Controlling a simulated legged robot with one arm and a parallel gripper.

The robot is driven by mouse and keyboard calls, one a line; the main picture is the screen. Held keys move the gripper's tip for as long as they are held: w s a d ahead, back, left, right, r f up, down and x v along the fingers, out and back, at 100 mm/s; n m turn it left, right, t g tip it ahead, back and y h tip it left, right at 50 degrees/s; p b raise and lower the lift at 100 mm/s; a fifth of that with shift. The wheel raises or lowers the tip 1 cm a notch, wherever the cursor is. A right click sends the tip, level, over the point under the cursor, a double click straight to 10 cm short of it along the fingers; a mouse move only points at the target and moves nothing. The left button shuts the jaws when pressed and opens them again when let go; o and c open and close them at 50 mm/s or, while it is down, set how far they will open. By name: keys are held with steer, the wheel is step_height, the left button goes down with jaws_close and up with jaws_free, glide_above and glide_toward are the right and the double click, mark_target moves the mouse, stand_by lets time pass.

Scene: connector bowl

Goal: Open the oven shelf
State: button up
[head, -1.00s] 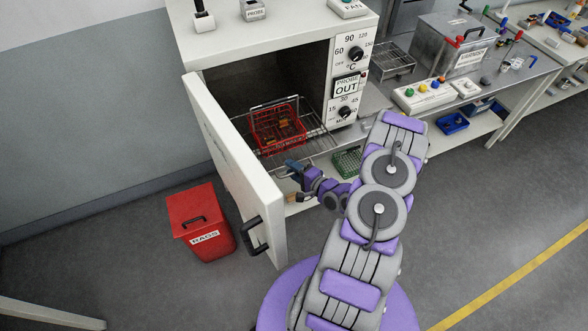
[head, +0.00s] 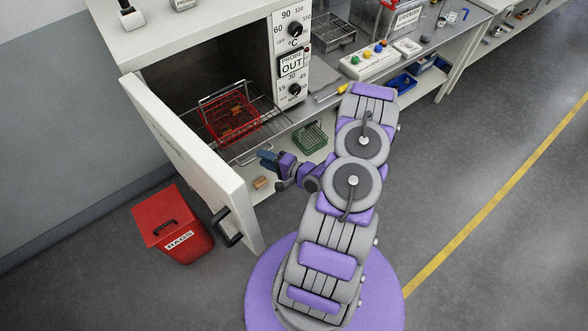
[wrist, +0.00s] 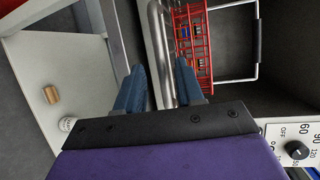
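The oven (head: 130,40) stands with its door (head: 190,155) swung open to the left. Inside is a wire shelf (head: 268,140) bearing a red basket (head: 232,122). My gripper (head: 268,161) is just in front of the shelf's front edge, by the open doorway. In the wrist view my gripper (wrist: 160,85) is open, with blue fingers apart. The shelf's front bar (wrist: 160,45) shows between the fingers; contact cannot be told. The red basket (wrist: 193,45) is just beyond it, with its handle to the right.
A red rags bin (head: 173,225) stands left of the door. Below the shelf are a green basket (head: 310,137) and a small wooden block (head: 261,182). A bench (head: 425,62) with a button box (head: 370,62) adjoins on the right. The floor to the right is clear.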

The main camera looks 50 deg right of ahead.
steer(key=v, duration=1.2)
steer(key=shift+f, duration=0.1)
stand_by(0.4)
